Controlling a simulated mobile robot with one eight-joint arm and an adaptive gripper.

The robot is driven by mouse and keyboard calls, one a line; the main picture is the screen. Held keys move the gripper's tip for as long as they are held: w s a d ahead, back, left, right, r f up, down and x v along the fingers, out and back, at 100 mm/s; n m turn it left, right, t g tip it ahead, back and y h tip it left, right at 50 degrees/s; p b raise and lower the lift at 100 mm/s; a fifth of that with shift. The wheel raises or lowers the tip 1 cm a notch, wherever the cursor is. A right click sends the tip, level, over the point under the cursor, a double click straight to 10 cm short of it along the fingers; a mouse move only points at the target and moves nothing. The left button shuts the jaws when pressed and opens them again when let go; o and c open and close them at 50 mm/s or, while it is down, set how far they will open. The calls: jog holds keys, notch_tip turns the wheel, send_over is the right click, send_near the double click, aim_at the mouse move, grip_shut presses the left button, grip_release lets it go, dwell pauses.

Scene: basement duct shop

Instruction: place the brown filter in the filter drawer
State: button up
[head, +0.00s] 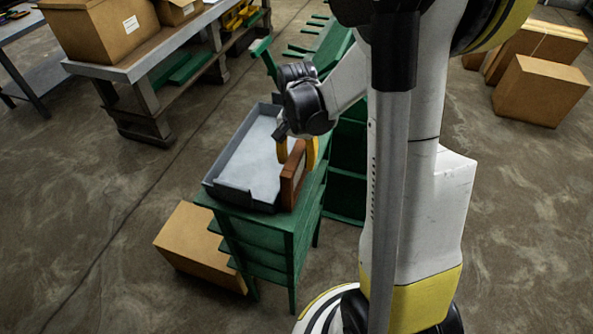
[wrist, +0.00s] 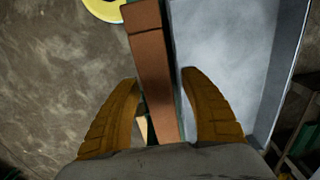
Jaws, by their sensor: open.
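The brown filter (head: 291,182) stands on edge on the green cart (head: 304,215), along the right side of the grey filter drawer (head: 254,165). The drawer is a shallow open tray on the cart top and looks empty. My gripper (head: 296,158) is above the filter, pointing down, with yellow fingers on either side of it. In the wrist view the filter (wrist: 152,75) runs between the open fingers (wrist: 160,78), with a gap at the left finger. The drawer (wrist: 225,60) lies to the right there. The filter's far end is partly hidden by my gripper in the head view.
A workbench (head: 150,60) with cardboard boxes (head: 100,28) stands at the upper left. A cardboard box (head: 195,245) lies on the floor beside the cart's lower left. More boxes (head: 540,90) stand at the upper right. The floor at lower left is clear.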

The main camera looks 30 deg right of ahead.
jog(key=shift+f, duration=0.7)
grip_shut()
jog(key=shift+r, duration=0.1)
jog(key=shift+r, duration=0.45)
notch_tip(320, 180, up, 3)
jog(key=shift+f, duration=0.1)
jog(key=s+d+r+p, duration=0.1)
jog(key=s+d+r, duration=0.6)
jog(key=d, duration=0.1)
jog(key=shift+s+d, duration=0.35)
jog(key=shift+s, duration=0.05)
